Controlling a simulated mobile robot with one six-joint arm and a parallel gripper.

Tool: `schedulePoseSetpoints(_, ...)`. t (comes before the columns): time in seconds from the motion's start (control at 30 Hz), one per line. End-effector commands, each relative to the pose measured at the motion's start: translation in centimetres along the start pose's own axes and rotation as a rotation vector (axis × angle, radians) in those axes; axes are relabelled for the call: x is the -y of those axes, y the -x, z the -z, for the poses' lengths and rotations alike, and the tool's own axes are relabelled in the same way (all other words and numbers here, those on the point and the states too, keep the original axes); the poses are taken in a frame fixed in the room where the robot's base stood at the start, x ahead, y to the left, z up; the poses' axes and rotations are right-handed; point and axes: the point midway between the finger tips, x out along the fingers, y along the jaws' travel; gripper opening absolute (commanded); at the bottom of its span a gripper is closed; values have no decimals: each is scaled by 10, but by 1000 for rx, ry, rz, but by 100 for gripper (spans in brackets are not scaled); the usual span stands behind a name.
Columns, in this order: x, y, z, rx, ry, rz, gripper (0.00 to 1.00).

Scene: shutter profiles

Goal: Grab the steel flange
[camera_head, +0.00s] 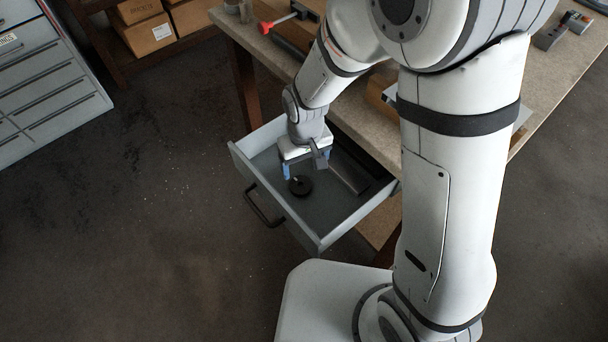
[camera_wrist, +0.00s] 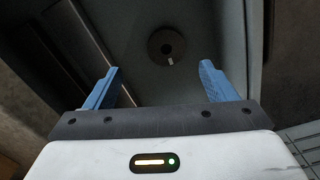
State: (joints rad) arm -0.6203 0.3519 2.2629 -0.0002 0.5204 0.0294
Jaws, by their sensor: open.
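A dark round flange (camera_head: 300,186) with a hole in its middle lies flat on the floor of the open grey drawer (camera_head: 284,236). The flange also shows in the wrist view (camera_wrist: 166,46), beyond the fingertips and roughly midway between them. My gripper (camera_head: 301,174) points down into the drawer, above and close to the flange. Its two blue fingers are wide apart in the wrist view (camera_wrist: 160,72), with nothing between them. The flange is apart from both fingers.
A dark flat bar (camera_head: 350,174) lies in the drawer right of the flange. The drawer walls stand close around my gripper. The workbench (camera_head: 262,40) above carries a red-handled tool (camera_head: 268,27) and other items. A grey cabinet (camera_head: 50,85) stands at the left.

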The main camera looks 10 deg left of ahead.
Motion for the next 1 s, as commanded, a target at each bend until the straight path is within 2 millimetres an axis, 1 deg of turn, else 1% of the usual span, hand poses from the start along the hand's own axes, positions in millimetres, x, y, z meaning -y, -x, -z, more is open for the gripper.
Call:
schedulePoseSetpoints(0.03,4,-5,1,6,10,0,78)
schedulePoseSetpoints(0.13,7,-15,2,8,17,0,78)
schedulePoseSetpoints(0.43,8,-45,2,10,15,0,78)
schedulePoseSetpoints(0.7,9,-80,4,10,14,0,78)
schedulePoseSetpoints(0.8,9,-85,4,7,14,0,78)
schedulePoseSetpoints(1.0,9,-86,5,6,13,0,78)
